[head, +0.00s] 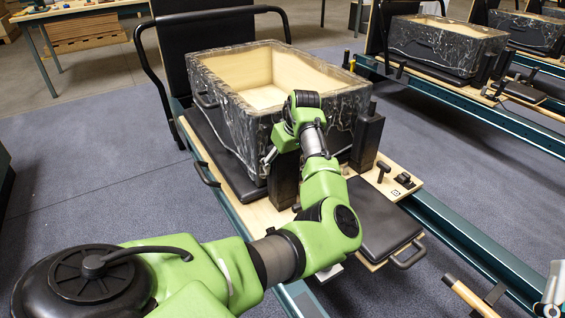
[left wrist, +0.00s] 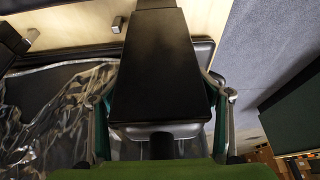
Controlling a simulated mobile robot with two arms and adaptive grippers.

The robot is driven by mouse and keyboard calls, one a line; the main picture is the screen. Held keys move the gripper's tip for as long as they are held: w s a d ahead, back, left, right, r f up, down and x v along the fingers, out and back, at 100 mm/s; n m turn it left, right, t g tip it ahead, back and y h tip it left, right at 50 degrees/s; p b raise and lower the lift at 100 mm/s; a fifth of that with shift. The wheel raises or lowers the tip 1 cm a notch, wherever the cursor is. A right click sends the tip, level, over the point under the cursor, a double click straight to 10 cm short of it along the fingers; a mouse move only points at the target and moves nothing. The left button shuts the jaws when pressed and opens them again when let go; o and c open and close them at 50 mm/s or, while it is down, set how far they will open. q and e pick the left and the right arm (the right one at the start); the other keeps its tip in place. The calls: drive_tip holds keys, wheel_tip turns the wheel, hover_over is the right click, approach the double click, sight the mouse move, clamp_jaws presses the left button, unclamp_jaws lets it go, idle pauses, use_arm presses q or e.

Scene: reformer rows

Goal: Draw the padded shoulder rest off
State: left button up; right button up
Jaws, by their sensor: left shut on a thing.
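The padded shoulder rest (head: 285,181) is a black upright block at the near corner of the carriage, beside the marbled box. It fills the middle of the left wrist view (left wrist: 160,62), between my two fingers. My left gripper (head: 277,160) is shut on its upper part; in the left wrist view the gripper (left wrist: 160,108) has one finger along each side. The block's foot looks low against the wooden board, but I cannot tell whether it is still seated. A second black shoulder rest (head: 367,142) stands upright to the right.
A marbled open box (head: 228,112) rests on the carriage right behind the block. A black pad (head: 382,222) with a handle lies in front. The wooden board (head: 403,180) carries small black fittings. More reformers with boxes (head: 440,45) stand at right. Blue-grey floor (head: 90,150) is clear at left.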

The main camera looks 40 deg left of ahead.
use_arm(q)
drive_tip(key=shift+r+p, duration=0.85)
drive_tip(key=shift+p, duration=0.15)
drive_tip(key=shift+r+p, duration=0.35)
drive_tip(key=shift+p, duration=0.1)
use_arm(e)
drive_tip(key=shift+w+d+f+g+h+p, duration=0.55)
drive_tip(key=shift+d+f+g+h, duration=0.9)
drive_tip(key=shift+f+g, duration=6.05)
use_arm(q)
drive_tip(key=shift+r+p, duration=1.55)
drive_tip(key=shift+p, duration=0.05)
drive_tip(key=shift+r+p, duration=0.55)
drive_tip(key=shift+p, duration=0.1)
drive_tip(key=shift+c, duration=0.2)
use_arm(e)
drive_tip(key=s+d+f+m+g+h, duration=0.1)
drive_tip(key=s+d+f+g+h, duration=0.2)
drive_tip(key=s+f, duration=1.2)
drive_tip(key=shift+s+d+g, duration=0.9)
drive_tip(key=shift+d+g, duration=0.2)
drive_tip(key=shift+g, duration=0.1)
